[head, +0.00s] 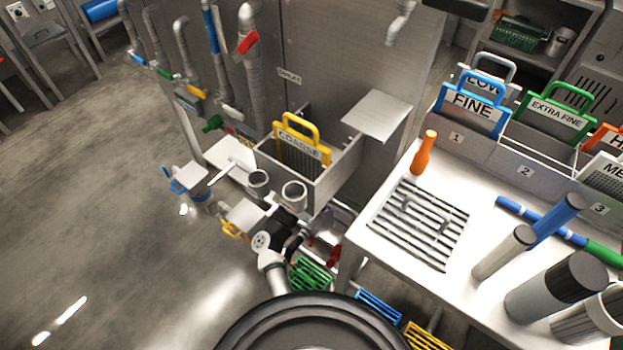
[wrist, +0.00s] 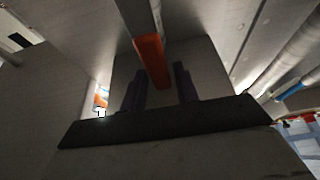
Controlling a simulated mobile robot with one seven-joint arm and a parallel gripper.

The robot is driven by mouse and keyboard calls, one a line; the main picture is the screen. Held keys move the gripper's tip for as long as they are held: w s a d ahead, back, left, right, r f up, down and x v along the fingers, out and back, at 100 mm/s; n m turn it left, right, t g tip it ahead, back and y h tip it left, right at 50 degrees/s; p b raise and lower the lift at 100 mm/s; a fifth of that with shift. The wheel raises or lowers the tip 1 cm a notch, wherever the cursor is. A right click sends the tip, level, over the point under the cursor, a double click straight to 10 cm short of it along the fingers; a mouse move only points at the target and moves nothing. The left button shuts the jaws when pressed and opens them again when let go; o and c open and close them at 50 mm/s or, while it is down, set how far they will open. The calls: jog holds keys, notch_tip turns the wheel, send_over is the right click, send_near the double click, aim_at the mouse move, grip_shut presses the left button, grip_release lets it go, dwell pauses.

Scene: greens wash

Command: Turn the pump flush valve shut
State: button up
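In the wrist view, the two dark fingers of my gripper (wrist: 163,86) stand apart. A red-orange lever handle (wrist: 152,62) lies in the gap between them as pictured, with clear space on either side; I cannot tell how deep between the fingers it is. In the head view, my arm reaches down beside the steel sink unit, and my dark wrist (head: 290,222) is there; the fingertips are hidden. A red handle (head: 333,257) shows low beside it. Another red handle (head: 248,42) sits on the upright pipe. No readable label tells which is the pump flush valve.
A steel basin with a yellow COARSE screen (head: 300,143) stands just behind my wrist. Floor (head: 110,200) on the left is clear.

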grip_shut()
jog(key=shift+s+d+m, duration=0.1)
jog(key=shift+d+m, duration=0.05)
jog(key=shift+m, duration=0.15)
jog(key=s+d+f+m+g+h+b, duration=0.1)
jog(key=s+d+f+m+g+b, duration=0.1)
jog(key=m, duration=0.9)
jog(key=s+d+f+m+g+h+b, duration=0.1)
jog(key=s+d+f+m+g+b, duration=0.2)
jog(key=m, duration=0.8)
jog(key=shift+d+f+g+b, duration=0.9)
jog(key=shift+f+g+b, duration=0.25)
jog(key=shift+f+g, duration=0.75)
jog(key=shift+f, duration=0.1)
jog(key=shift+o, duration=1.6)
grip_release()
jog(key=b+v, duration=0.2)
jog(key=v, duration=1.2)
